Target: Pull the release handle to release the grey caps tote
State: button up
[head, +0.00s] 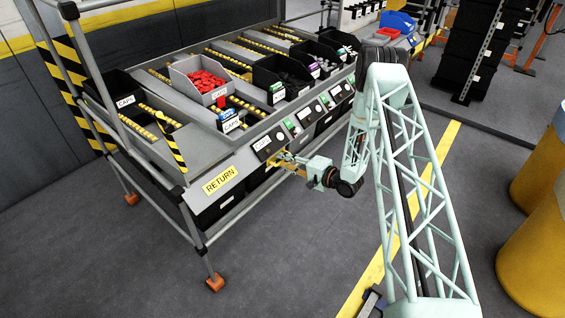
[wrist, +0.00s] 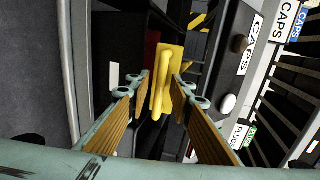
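The grey caps tote (head: 189,88), filled with red caps, sits on the upper roller lanes of the rack in the head view. A yellow release handle (wrist: 163,85) shows in the wrist view, between the two fingers of my gripper (wrist: 167,88). The fingers are spread, one on each side of the handle, close to it with narrow gaps. In the head view my gripper (head: 285,163) is at the rack's front panel, below a CAPS label. There the handle is mostly hidden by the fingers.
Black totes (head: 281,75) stand in lanes right of the grey tote, and another black tote (head: 116,92) is at the left. A yellow RETURN label (head: 220,180) is on the front panel. Yellow barrels (head: 540,175) stand at the right. The floor before the rack is clear.

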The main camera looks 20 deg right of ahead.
jog(key=shift+w+a, duration=0.25)
jog(key=shift+c, duration=0.3)
grip_shut()
